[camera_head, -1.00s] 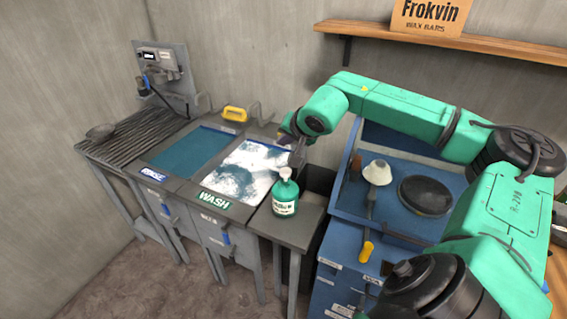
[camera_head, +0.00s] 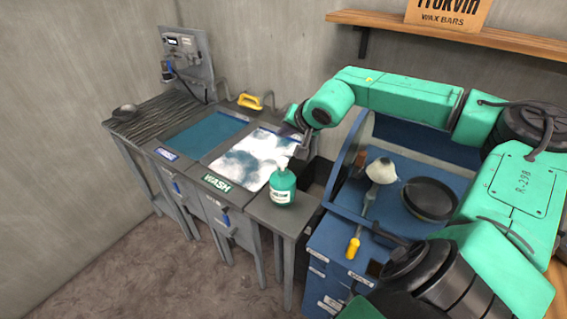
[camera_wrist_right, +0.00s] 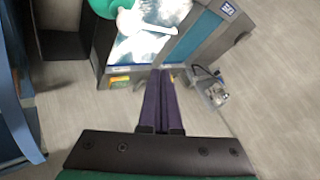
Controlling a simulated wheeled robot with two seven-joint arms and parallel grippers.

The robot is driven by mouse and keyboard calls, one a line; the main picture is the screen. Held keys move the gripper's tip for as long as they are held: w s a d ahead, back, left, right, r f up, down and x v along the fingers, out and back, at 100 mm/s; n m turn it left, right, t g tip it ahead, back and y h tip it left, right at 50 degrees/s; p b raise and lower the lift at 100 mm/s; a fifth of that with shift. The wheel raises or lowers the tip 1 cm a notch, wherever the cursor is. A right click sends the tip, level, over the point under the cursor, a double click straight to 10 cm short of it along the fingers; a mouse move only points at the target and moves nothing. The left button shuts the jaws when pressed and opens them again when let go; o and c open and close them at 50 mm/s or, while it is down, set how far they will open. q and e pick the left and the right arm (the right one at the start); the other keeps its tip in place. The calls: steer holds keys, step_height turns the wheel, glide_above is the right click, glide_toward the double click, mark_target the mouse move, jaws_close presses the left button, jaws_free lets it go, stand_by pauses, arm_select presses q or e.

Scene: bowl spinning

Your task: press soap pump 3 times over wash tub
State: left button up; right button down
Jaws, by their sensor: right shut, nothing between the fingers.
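The green soap bottle (camera_head: 283,187) with a white pump head stands upright on the grey ledge right of the wash tub. In the right wrist view its white nozzle (camera_wrist_right: 138,19) shows at the top, reaching over the tub. The wash tub (camera_head: 217,183), labelled WASH, holds white foam over blue-green water. My right gripper (camera_head: 303,150) is above and just right of the pump head in the head view. In the right wrist view its dark fingers (camera_wrist_right: 160,72) are together and empty, apart from the nozzle. My left gripper is not in view.
The rinse tub (camera_head: 166,154) lies left of the wash tub, with a ribbed drain board (camera_head: 150,118) beyond it. A blue cabinet (camera_head: 322,238) with a black pan (camera_head: 430,198) stands at the right.

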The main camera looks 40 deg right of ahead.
mark_target(282, 160)
step_height(282, 160, down, 6)
steer(key=b, duration=0.4)
steer(key=shift+w+a, duration=0.1)
steer(key=shift+w, duration=0.05)
steer(key=shift+f, duration=0.3)
steer(key=shift+r, duration=0.1)
stand_by(1.2)
steer(key=shift+f+b, duration=0.4)
steer(key=shift+b, duration=0.3)
steer(key=shift+f+b, duration=0.9)
steer(key=shift+f, duration=0.1)
stand_by(0.4)
steer(key=shift+r+p, duration=0.85)
steer(key=shift+r, duration=0.5)
